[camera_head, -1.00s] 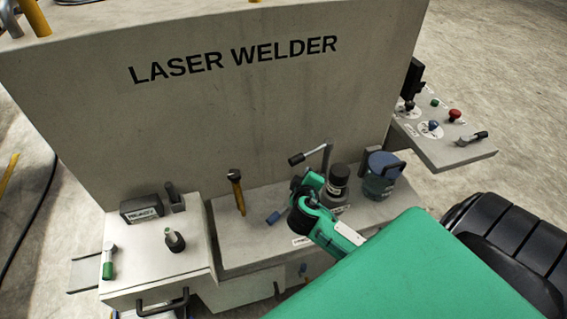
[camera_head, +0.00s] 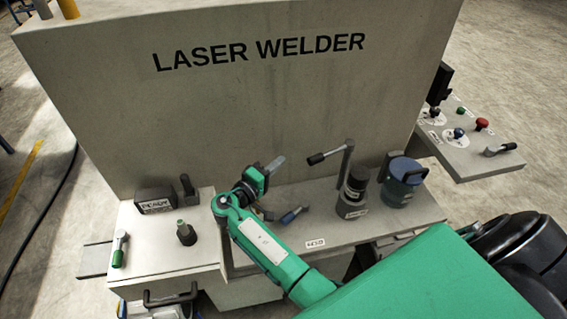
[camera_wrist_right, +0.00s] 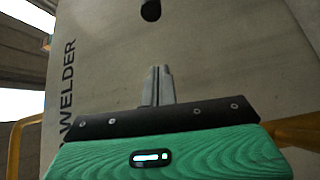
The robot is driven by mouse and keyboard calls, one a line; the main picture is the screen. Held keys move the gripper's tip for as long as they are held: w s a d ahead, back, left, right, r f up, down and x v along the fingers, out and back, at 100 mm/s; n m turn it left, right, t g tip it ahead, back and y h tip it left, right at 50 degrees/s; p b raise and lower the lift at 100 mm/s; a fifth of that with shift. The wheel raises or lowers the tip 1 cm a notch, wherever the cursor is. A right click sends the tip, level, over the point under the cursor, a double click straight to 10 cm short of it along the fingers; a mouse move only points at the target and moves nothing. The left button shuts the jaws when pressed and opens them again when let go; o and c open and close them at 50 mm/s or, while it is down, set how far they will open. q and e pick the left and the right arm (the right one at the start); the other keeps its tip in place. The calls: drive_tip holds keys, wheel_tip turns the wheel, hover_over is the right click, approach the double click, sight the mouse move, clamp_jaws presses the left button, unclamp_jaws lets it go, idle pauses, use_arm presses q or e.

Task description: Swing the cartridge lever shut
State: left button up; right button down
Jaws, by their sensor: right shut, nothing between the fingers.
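The lever (camera_head: 347,162) is a grey upright arm with a black grip (camera_head: 327,156) sticking out to the left at its top. It stands beside a dark cylinder (camera_head: 357,182) on the grey bench; I take this to be the cartridge lever. My right gripper (camera_head: 275,165) is left of the black grip, apart from it and pointing up and right. Its fingers also show in the right wrist view (camera_wrist_right: 158,86), shut and empty. A round black end (camera_wrist_right: 150,10) lies beyond them there; I cannot tell whether it is the grip. My left gripper is out of view.
A blue canister (camera_head: 403,182) stands right of the cylinder. A small blue-handled lever (camera_head: 291,215) lies low near my right forearm. The tall LASER WELDER panel (camera_head: 300,100) rises behind. A control shelf (camera_head: 475,150) juts out at the right.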

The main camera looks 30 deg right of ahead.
drive_tip(key=s+d+p, duration=0.1)
drive_tip(key=d+p, duration=0.4)
drive_tip(key=d, duration=0.2)
drive_tip(key=shift+s+d+f, duration=0.15)
drive_tip(key=shift+s+d, duration=0.05)
drive_tip(key=shift+d, duration=0.2)
